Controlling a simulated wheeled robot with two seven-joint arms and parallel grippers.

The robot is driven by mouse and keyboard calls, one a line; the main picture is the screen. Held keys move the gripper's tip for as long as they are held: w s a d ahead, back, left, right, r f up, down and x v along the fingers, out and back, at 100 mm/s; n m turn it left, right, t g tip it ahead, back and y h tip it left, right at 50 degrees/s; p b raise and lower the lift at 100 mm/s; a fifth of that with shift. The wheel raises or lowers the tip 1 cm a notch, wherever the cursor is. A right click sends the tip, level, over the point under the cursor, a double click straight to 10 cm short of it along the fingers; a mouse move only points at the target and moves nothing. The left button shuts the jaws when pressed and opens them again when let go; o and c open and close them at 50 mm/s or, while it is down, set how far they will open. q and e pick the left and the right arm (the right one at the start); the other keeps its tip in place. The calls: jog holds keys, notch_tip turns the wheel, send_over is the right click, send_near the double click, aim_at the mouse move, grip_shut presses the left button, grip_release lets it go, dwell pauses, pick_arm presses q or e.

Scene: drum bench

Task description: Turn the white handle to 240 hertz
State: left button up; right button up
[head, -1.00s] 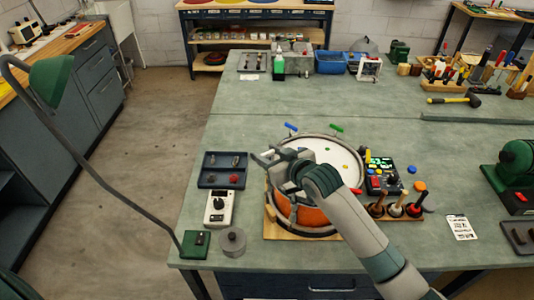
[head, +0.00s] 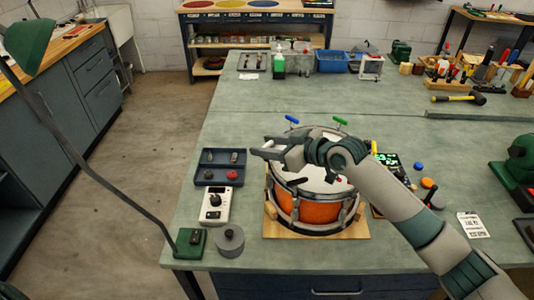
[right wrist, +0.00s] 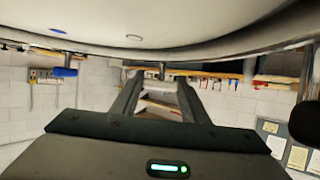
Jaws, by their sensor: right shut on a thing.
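The drum (head: 305,208) has an orange shell and a white head, and it stands on a wooden base. My right gripper (head: 272,149) is at the drum's left rim, its fingers pointing left. It is shut on the white handle (head: 263,153), of which only a pale end shows. The right wrist view shows my fingers (right wrist: 160,88) just under the drum's rim; the grip itself is unclear there. The meter (head: 388,160) with green digits is partly behind my right arm, and its reading is illegible. My left gripper is out of view.
A blue handle (head: 292,119), a green handle (head: 340,121), a yellow handle (head: 374,147) and a black handle (head: 298,182) ring the drum. Left of it are a dark tray (head: 207,181) and a white device (head: 216,215).

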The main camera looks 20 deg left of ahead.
aim_at(267, 144)
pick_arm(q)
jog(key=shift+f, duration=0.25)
pick_arm(e)
jog(key=o, duration=1.1)
jog(key=shift+c, duration=0.2)
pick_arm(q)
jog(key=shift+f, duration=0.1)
pick_arm(e)
jog(key=shift+r, duration=0.15)
jog(key=shift+r+b, duration=0.5)
jog(key=shift+r, duration=0.1)
notch_tip(267, 144, up, 2)
jog(key=shift+r+b, duration=0.2)
jog(key=shift+b, duration=0.45)
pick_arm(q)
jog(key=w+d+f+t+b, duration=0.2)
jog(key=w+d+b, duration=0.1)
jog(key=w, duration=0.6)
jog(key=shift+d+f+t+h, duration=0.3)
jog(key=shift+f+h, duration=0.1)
pick_arm(e)
jog(key=w+r+v, duration=0.1)
jog(key=r+v, duration=0.1)
jog(key=v, duration=1.1)
